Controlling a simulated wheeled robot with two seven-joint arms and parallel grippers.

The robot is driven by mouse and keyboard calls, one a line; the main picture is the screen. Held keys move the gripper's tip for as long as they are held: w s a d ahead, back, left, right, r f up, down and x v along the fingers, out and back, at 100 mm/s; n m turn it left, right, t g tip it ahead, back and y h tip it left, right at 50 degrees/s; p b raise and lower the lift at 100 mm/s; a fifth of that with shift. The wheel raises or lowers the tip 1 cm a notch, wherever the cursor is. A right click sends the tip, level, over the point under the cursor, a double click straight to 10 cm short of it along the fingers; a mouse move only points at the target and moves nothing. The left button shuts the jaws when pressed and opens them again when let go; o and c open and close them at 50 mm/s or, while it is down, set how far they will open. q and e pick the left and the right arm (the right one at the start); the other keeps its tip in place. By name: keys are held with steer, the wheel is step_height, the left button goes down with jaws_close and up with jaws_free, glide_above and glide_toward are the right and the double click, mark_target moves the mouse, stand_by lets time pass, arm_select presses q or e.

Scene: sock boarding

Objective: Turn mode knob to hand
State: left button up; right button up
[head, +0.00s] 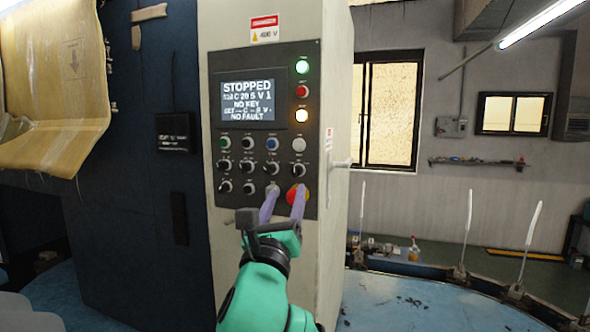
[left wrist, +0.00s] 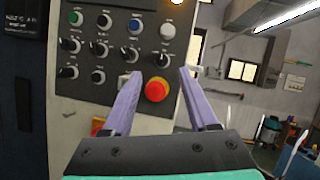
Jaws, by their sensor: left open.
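The control panel (head: 264,130) on the cream cabinet carries rows of black selector knobs. Their labels are too small to read, so I cannot tell which is the mode knob. Two are a lower-row knob (head: 249,188) and a right-hand knob (head: 298,170). In the left wrist view, a knob (left wrist: 164,59) shows between the fingers, above the red emergency button (left wrist: 157,90). My left gripper (head: 284,188) is open, its purple fingers pointing at the panel's lower right. One finger overlaps the bottom-row control; contact is unclear. My right gripper is out of view.
The screen (head: 248,100) reads STOPPED, NO KEY, NO FAULT. A green lamp (head: 302,67) and an amber lamp (head: 301,117) are lit. A handle (head: 341,164) sticks out from the cabinet's right side. A blue round table edge (head: 420,305) lies at lower right.

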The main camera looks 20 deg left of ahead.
mark_target(296, 175)
arm_select(q)
steer(key=x, duration=0.2)
steer(key=p+x, duration=0.1)
steer(key=x, duration=0.4)
steer(key=shift+w+d+f+p, duration=0.25)
steer(key=shift+d+f+p, duration=0.05)
steer(key=shift+p, duration=0.1)
steer(key=shift+w+a+r, duration=0.15)
steer(key=shift+w, duration=0.15)
steer(key=shift+s, duration=0.1)
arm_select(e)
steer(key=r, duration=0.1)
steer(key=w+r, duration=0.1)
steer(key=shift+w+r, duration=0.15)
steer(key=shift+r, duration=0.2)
arm_select(q)
jaws_close()
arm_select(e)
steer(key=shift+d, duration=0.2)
